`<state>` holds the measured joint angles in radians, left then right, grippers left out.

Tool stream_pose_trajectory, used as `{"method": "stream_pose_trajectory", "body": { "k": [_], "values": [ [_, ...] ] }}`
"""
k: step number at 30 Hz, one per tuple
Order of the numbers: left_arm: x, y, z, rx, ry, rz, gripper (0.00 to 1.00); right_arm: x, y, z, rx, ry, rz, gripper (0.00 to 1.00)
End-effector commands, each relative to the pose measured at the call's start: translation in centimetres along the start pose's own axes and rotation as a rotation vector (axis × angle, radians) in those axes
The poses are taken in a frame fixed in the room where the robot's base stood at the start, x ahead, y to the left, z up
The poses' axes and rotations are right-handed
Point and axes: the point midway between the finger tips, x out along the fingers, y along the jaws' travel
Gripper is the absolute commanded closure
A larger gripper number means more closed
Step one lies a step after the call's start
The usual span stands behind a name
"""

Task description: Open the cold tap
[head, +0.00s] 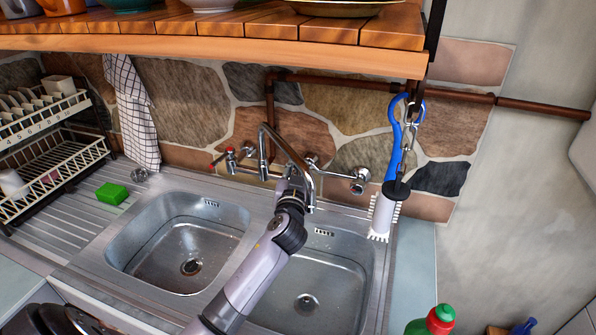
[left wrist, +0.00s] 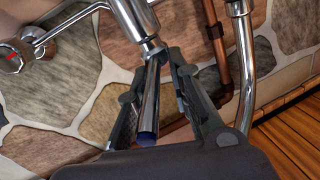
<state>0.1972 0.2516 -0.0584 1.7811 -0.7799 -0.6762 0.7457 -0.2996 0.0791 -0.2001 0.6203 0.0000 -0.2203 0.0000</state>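The chrome tap set (head: 265,135) is on the stone wall behind the sink. A red mark shows on its left valve (head: 230,152); another chrome fitting (head: 358,182) stands out at its right. In the left wrist view, a chrome lever with a dark blue tip (left wrist: 151,95) lies between the two fingers of my left gripper (left wrist: 157,65). The fingers are apart with narrow gaps beside the lever; contact is unclear. In the head view my left gripper (head: 291,184) is in front of the tap set, its fingers mostly hidden. My right gripper is not in view.
A double-basin sink (head: 258,220) lies below. A wooden shelf (head: 230,48) overhangs above. A brush (head: 384,215) hangs at the right. A copper pipe (left wrist: 215,35) and a chrome tube (left wrist: 242,60) run close beside my left gripper. A green sponge (head: 111,193) lies on the drainboard.

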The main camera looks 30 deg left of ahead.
Motion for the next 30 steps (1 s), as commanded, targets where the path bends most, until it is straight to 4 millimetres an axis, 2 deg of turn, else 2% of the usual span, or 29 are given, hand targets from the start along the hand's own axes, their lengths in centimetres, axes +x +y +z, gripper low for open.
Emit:
{"method": "stream_pose_trajectory", "body": {
  "k": [4,12,16,20,30],
  "values": [
    [0.0,0.0,0.2,0.001,-0.004,0.0,0.69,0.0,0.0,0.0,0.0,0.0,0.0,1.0],
    [-0.1,0.1,0.4,0.0,-0.007,0.002,0.69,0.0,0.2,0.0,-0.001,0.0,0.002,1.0],
    [-0.9,0.2,0.5,-0.001,-0.009,0.004,0.69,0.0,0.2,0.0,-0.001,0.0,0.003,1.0],
    [-3.1,0.2,0.5,-0.002,-0.01,0.004,0.69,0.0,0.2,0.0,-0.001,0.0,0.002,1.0],
    [-10.0,0.1,0.4,-0.002,-0.009,0.003,0.69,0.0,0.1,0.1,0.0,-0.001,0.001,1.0]
  ]
}}
